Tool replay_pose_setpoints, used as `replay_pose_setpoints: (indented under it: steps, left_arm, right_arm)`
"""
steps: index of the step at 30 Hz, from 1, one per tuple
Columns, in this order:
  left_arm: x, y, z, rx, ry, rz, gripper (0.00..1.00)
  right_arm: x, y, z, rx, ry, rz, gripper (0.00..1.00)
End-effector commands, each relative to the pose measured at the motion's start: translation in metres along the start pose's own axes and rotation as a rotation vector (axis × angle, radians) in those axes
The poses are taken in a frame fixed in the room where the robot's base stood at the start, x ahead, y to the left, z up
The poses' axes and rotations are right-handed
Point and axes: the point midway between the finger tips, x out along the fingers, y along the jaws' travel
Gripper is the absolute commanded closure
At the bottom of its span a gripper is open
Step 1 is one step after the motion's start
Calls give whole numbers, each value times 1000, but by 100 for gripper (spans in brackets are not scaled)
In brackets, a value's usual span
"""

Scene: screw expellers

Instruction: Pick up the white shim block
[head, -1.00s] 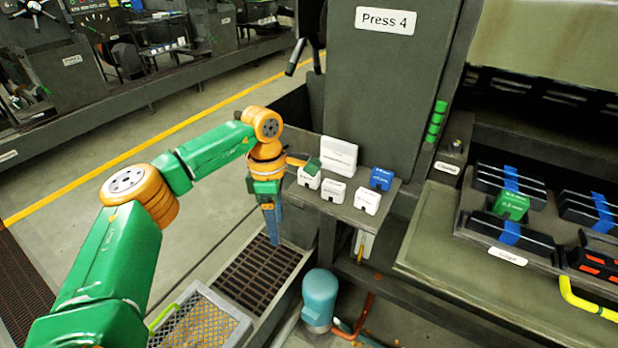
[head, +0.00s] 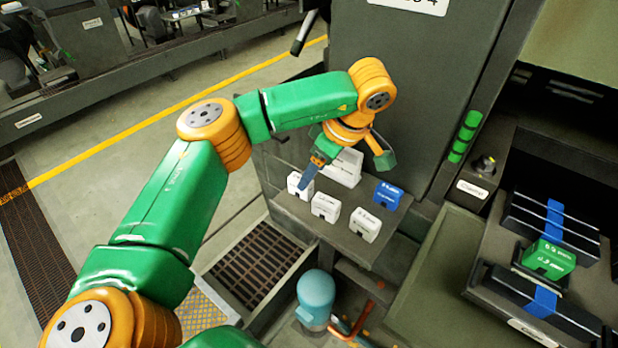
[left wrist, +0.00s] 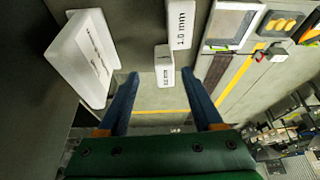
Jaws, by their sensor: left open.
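Three small white blocks stand in a row on a grey shelf (head: 345,243): a left one (head: 298,188), a middle one (head: 326,206) and a right one (head: 365,224). My left gripper (head: 306,187) is above the shelf at the left block, its blue fingers partly covering that block. In the left wrist view the gripper (left wrist: 160,80) is open and empty, fingers spread. A white block (left wrist: 163,66) shows just beyond the fingertips, near a white face marked 1.0 mm (left wrist: 180,26). My right gripper is out of view.
A larger white block (head: 346,165) stands behind the row, and a blue block (head: 388,194) at its right. A green block (head: 549,259) sits among dark bars at the right. A blue-grey cylinder (head: 315,293) stands below the shelf.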

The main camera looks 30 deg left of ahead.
Motion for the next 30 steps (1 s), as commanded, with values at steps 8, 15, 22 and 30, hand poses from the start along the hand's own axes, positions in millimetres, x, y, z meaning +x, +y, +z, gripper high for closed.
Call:
replay_pose_setpoints:
  steps: [8,15,22,30]
  left_arm:
    - [47,0,-4,0,0,-4,32]
    - [52,0,-3,0,-1,0,32]
    - [52,0,-3,-1,-1,-1,95]
    - [52,0,-3,-1,-1,-1,100]
  right_arm:
    - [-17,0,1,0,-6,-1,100]
    - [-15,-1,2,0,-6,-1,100]
    - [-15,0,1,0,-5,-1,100]
    - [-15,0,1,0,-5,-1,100]
